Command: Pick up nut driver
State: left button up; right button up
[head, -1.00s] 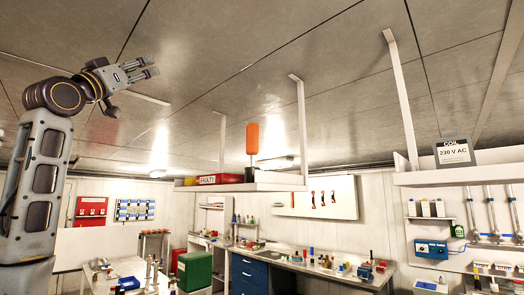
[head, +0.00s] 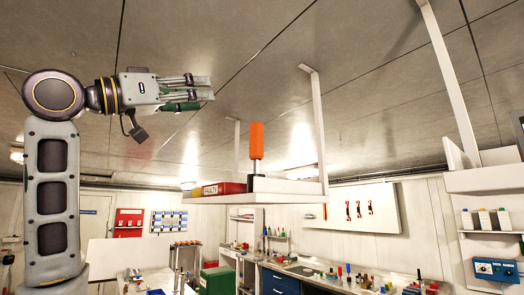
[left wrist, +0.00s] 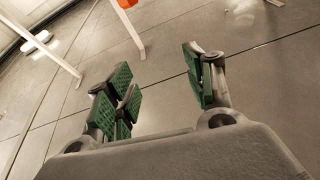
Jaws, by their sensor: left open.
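The nut driver (head: 257,141) has an orange handle and stands upright, handle up, on the hanging shelf (head: 290,187) in the head view. A piece of orange (left wrist: 127,3) shows at the top edge there, likely the handle. My right gripper is not in view.
A red box (head: 224,188) and a small yellow item (head: 196,191) lie on the shelf left of the nut driver. White posts (head: 317,125) hold the shelf from the ceiling. A bench (head: 330,280) with several small items stands below. The air between gripper and handle is clear.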

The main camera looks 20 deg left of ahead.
aim_at(256, 157)
pick_arm(q)
notch_tip(256, 157, down, 8)
jog(key=d+g+y, duration=0.1)
jog(key=g+y, duration=0.1)
jog(key=g, duration=0.1)
jog(key=shift+w+d+n, duration=0.35)
jog(key=shift+n, duration=0.05)
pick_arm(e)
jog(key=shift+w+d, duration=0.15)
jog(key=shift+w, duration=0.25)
pick_arm(q)
jog(key=shift+r, duration=0.15)
jog(key=p+x, duration=0.2)
jog(key=x, duration=0.6)
jog(key=shift+w+d, duration=0.25)
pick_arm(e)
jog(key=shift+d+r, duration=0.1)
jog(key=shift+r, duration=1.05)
